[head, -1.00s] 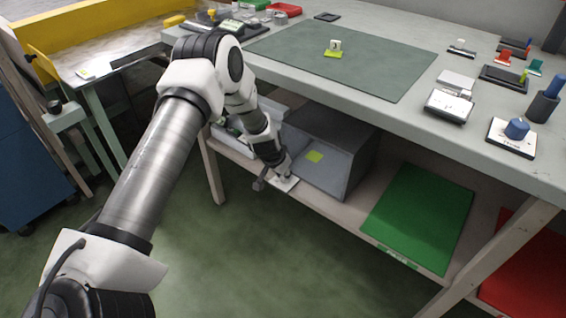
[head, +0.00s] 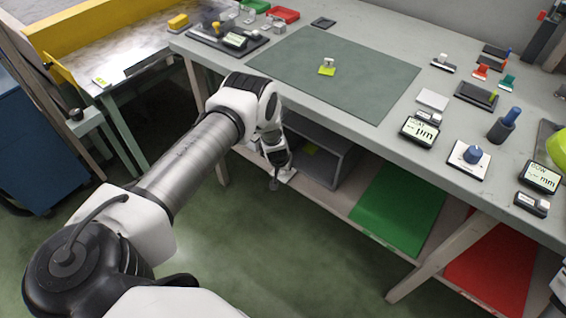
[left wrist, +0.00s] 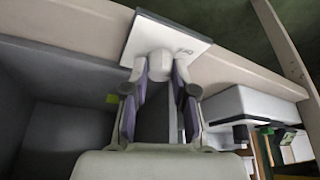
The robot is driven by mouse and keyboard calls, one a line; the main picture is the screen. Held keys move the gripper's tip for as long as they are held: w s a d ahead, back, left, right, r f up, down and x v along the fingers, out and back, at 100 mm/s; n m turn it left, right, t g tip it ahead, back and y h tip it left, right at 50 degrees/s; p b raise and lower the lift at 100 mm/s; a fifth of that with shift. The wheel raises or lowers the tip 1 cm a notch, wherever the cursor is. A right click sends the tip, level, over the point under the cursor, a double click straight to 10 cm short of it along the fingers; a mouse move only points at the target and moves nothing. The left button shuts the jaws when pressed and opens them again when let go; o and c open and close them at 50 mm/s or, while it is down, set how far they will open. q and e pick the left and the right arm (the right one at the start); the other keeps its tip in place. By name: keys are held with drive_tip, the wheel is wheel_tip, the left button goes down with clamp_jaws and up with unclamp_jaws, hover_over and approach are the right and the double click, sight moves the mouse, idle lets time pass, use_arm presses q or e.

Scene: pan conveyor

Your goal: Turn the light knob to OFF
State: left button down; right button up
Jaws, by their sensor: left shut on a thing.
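A white plate (left wrist: 170,38) with a pale round knob (left wrist: 161,63) is mounted on the front edge of the lower shelf. In the left wrist view, my left gripper (left wrist: 160,72) has its two fingers on either side of the knob and is shut on it. Dark lettering on the plate is too small to read, so the knob's setting cannot be told. In the head view my left gripper (head: 277,162) is low at the shelf edge and hides most of the plate (head: 289,175). My right gripper is not in view.
A blue knob on another white plate (head: 462,168) stands on the bench top. A grey open box (head: 340,160) and a green mat (head: 400,205) are on the lower shelf. The floor in front is clear.

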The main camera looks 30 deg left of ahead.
use_arm(q)
drive_tip(key=c, duration=0.9)
unclamp_jaws()
drive_tip(key=shift+c, duration=0.2)
drive_tip(key=v, duration=1.2)
